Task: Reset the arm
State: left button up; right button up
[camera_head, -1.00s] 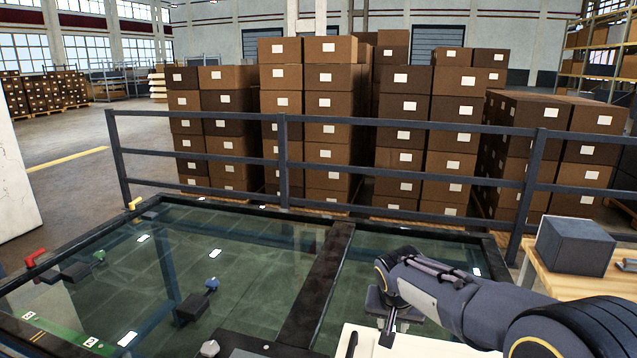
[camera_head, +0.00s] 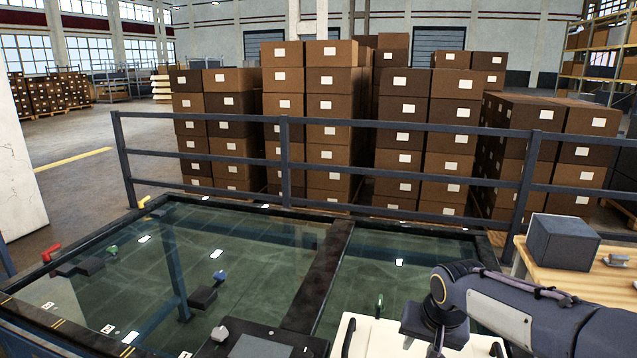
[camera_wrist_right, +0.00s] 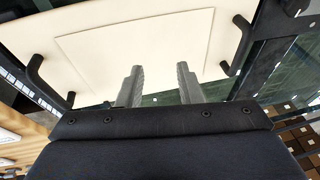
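My right arm comes in from the right in the head view, with its gripper (camera_head: 436,345) low at the bottom edge, over a cream tray-like panel (camera_head: 375,338). In the right wrist view the two grey fingers of the gripper (camera_wrist_right: 160,86) stand apart with nothing between them. The same cream panel (camera_wrist_right: 140,40) with dark handles lies beyond the fingertips; I cannot tell how far off it is. My left arm and gripper are not in view.
A glass-topped frame (camera_head: 340,262) with dark bars fills the front. A dark railing (camera_head: 330,121) runs behind it, with stacked cartons (camera_head: 330,105) beyond. At right, a wooden table (camera_head: 570,282) bears a grey box (camera_head: 563,242), close to my right arm.

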jog(key=s+r+n+t+y+p, duration=0.1)
jog(key=s+r+p, duration=0.2)
jog(key=s, duration=1)
jog(key=s+d+r+n+y+p, duration=0.1)
jog(key=s+r+y+p, duration=0.1)
jog(key=s, duration=1.1)
jog(key=shift+r+t+p, duration=0.4)
jog(key=shift+r+p, duration=0.1)
jog(key=shift+r, duration=0.25)
